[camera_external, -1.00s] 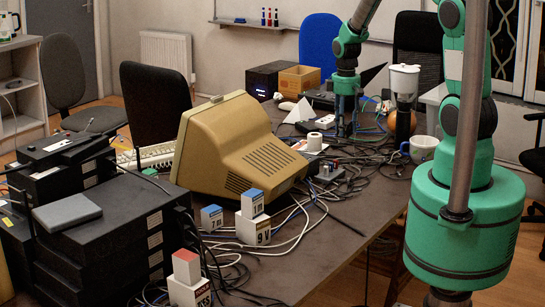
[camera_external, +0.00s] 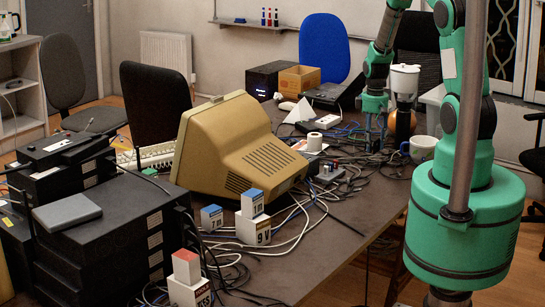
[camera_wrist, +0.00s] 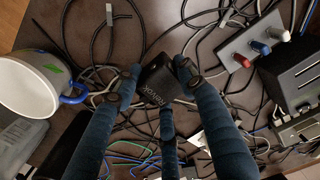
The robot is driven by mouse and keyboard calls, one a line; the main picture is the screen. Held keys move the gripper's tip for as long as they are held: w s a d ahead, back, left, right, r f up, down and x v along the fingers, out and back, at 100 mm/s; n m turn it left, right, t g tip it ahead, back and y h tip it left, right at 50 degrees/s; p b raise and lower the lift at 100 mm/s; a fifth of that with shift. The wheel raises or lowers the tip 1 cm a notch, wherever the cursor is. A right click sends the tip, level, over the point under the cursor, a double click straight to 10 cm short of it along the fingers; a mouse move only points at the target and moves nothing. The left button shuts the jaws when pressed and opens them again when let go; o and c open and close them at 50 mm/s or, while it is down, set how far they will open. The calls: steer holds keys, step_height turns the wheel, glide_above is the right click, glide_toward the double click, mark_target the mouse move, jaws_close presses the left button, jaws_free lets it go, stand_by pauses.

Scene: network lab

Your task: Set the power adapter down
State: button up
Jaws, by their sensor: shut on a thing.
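The power adapter (camera_wrist: 158,82) is a small black block with pale lettering in the middle of the wrist view. My gripper (camera_wrist: 156,77) is shut on it, with dark blue fingers on its left and right sides and another finger below it. In the external view my gripper (camera_external: 376,139) points down over the cluttered far right part of the table (camera_external: 335,232). The adapter cannot be made out there among the fingers and dark cables. I cannot tell whether it touches the table.
A white mug with a blue handle (camera_external: 423,148) stands just right of my gripper; it also shows in the wrist view (camera_wrist: 35,92). Cables lie all around. A grey switch box (camera_wrist: 250,48) is at upper right. The front table strip is barer.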

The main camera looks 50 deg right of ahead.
mark_target(354, 155)
steer(key=shift+f, duration=1.3)
steer(key=shift+w, duration=0.1)
steer(key=w+d, duration=0.3)
steer(key=w, duration=0.1)
steer(key=w+d+f+b, duration=0.1)
steer(key=w+d, duration=0.2)
steer(key=w, duration=0.1)
steer(key=w+d+b, duration=0.1)
steer(key=w+d, duration=0.3)
steer(key=shift+w+f, duration=0.25)
steer(key=shift+w, duration=0.05)
steer(key=shift+a, duration=0.1)
steer(key=shift+f+b, duration=0.35)
steer(key=shift+f, duration=1.35)
steer(key=shift+f, duration=0.15)
